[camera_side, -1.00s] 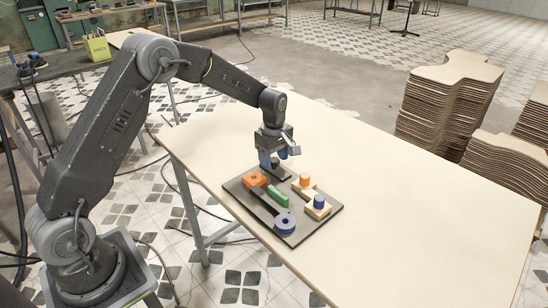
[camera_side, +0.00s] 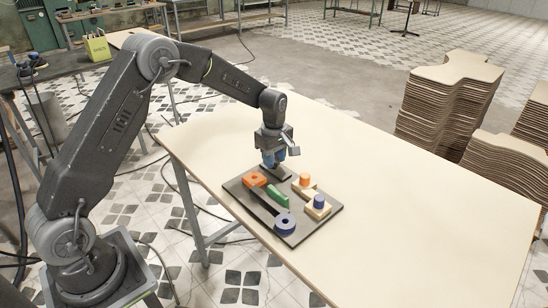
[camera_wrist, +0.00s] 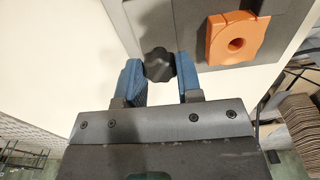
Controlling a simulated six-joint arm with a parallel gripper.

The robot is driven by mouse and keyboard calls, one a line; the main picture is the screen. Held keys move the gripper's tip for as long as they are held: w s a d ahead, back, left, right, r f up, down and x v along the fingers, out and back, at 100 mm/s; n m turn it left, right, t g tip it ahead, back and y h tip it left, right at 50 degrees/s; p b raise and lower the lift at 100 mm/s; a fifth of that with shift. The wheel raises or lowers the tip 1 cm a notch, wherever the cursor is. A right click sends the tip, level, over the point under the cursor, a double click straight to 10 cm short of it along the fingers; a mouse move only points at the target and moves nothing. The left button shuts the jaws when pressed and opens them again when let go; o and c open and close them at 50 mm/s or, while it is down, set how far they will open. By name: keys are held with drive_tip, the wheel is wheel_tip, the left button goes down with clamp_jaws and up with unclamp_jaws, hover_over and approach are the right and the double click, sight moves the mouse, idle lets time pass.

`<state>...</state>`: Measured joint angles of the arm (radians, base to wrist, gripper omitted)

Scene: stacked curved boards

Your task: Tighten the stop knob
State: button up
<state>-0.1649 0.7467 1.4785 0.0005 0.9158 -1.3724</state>
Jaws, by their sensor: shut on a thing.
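The stop knob (camera_wrist: 158,66) is a black, lobed knob seen in the wrist view. My gripper (camera_wrist: 161,70) has its two blue fingers shut on the knob, one on each side. In the side view my gripper (camera_side: 274,159) points down at the far corner of the dark board (camera_side: 262,219), above a small dark block (camera_side: 276,173). The knob is hidden there by the fingers.
The board carries an orange block with a hole (camera_side: 254,180), a green piece (camera_side: 278,197), a blue round piece (camera_side: 285,223), and cream blocks with an orange peg (camera_side: 305,179) and a blue peg (camera_side: 319,201). The table (camera_side: 420,215) is clear to the right. Curved board stacks (camera_side: 445,105) stand beyond.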

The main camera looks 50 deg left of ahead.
drive_tip(key=m, duration=0.3)
drive_tip(key=shift+m, duration=0.4)
drive_tip(key=m, duration=0.3)
drive_tip(key=shift+m, duration=0.3)
drive_tip(key=m, duration=0.3)
drive_tip(key=shift+m, duration=0.3)
drive_tip(key=m, duration=0.3)
drive_tip(key=shift+m, duration=0.4)
drive_tip(key=m, duration=0.7)
drive_tip(key=shift+d, duration=0.1)
drive_tip(key=m, duration=0.6)
drive_tip(key=shift+m, duration=0.4)
drive_tip(key=shift+r, duration=0.1)
